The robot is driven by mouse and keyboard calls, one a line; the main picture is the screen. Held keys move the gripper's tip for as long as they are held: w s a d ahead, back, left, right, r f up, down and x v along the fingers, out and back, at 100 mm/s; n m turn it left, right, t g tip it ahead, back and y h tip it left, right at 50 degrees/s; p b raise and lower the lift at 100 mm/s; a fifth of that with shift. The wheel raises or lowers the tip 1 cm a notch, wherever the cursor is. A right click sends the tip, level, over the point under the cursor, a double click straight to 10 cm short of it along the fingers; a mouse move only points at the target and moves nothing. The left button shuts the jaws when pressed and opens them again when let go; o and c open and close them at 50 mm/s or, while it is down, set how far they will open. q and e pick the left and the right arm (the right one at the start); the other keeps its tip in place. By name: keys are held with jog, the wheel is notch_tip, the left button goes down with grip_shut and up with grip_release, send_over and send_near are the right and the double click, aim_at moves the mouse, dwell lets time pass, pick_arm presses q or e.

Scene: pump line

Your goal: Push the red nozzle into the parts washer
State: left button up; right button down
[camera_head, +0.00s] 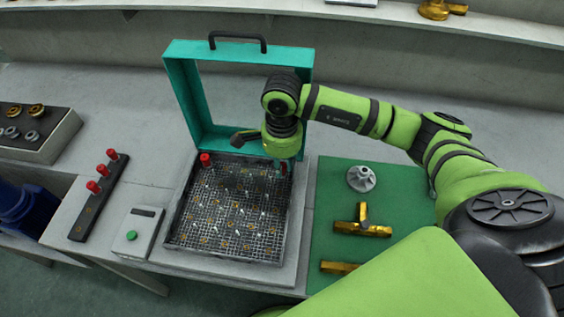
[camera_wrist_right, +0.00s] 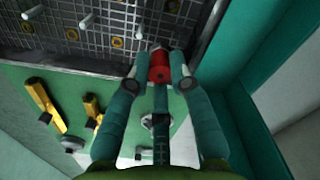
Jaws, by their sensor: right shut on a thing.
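The parts washer (camera_head: 238,54) has a raised teal frame with a black handle over a mesh rack (camera_head: 185,240) bearing white pegs and brass rings. My right gripper (camera_wrist_right: 158,79) is shut on a red nozzle (camera_wrist_right: 158,62), with one fingertip on each side of it. In the head view this gripper (camera_head: 281,167) is low at the rack's back right corner, and only a bit of red shows there. Whether the held nozzle is seated on a peg is hidden. Another red nozzle (camera_head: 205,159) stands at the rack's back left corner. My left gripper is not in view.
A black strip (camera_head: 88,213) at left holds several red nozzles (camera_head: 102,170). A box with a green button (camera_head: 131,236) stands by the rack. A green mat (camera_head: 330,215) at right bears a grey impeller (camera_head: 361,178) and brass fittings (camera_head: 362,226). My right arm passes over the washer's right side.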

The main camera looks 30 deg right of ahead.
jog(key=shift+f+b, duration=0.25)
jog(key=shift+b, duration=0.1)
jog(key=c, duration=1)
grip_release()
jog(key=shift+c, duration=0.2)
jog(key=shift+r, duration=0.15)
jog(key=shift+d+r+p, duration=0.1)
jog(key=shift+r+p, duration=0.7)
jog(key=shift+r, duration=0.35)
jog(key=shift+r+p, duration=0.95)
jog(key=shift+r, duration=0.8)
